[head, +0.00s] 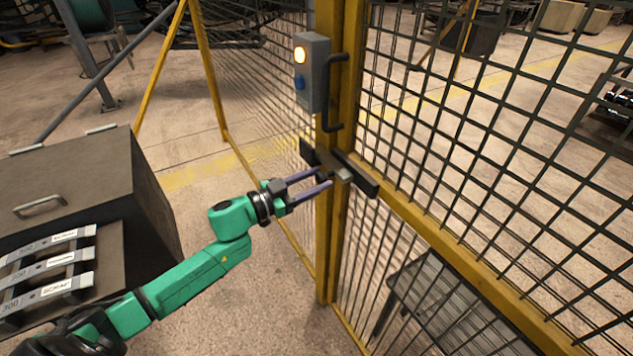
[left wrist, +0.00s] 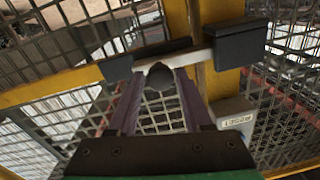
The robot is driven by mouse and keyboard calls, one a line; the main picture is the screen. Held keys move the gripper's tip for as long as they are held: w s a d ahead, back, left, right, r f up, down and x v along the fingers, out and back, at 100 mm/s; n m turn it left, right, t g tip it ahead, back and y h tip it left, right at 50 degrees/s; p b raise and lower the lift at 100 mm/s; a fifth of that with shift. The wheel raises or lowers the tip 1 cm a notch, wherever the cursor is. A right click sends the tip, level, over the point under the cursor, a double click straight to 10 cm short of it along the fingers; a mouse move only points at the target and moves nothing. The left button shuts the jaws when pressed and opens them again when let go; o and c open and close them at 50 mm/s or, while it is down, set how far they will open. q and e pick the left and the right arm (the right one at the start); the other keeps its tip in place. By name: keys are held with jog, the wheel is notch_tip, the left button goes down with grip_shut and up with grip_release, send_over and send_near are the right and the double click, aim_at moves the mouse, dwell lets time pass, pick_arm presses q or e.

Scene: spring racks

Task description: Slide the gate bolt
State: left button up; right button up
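The gate bolt (head: 343,173) is a grey bar with dark blocks at its ends, mounted across the yellow gate post. In the left wrist view the pale bar (left wrist: 185,58) crosses above my fingers, with a dark rounded knob (left wrist: 161,77) near its middle. My left gripper (head: 324,177) reaches it from the left, its two purple fingers apart. In the left wrist view the fingertips (left wrist: 160,72) lie on either side of the knob. Whether they touch it I cannot tell. My right gripper is in neither view.
A grey box with a lit orange lamp and blue button (head: 300,83) sits on the post above the bolt, beside a dark handle (head: 335,95). Wire mesh panels (head: 480,130) flank the post. A dark cabinet (head: 80,190) with labelled bars stands at left.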

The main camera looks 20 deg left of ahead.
pick_arm(q)
jog(key=shift+o, duration=0.5)
jog(key=shift+s, duration=0.2)
jog(key=b+v, duration=0.1)
jog(key=v, duration=1.3)
jog(key=shift+a, duration=0.2)
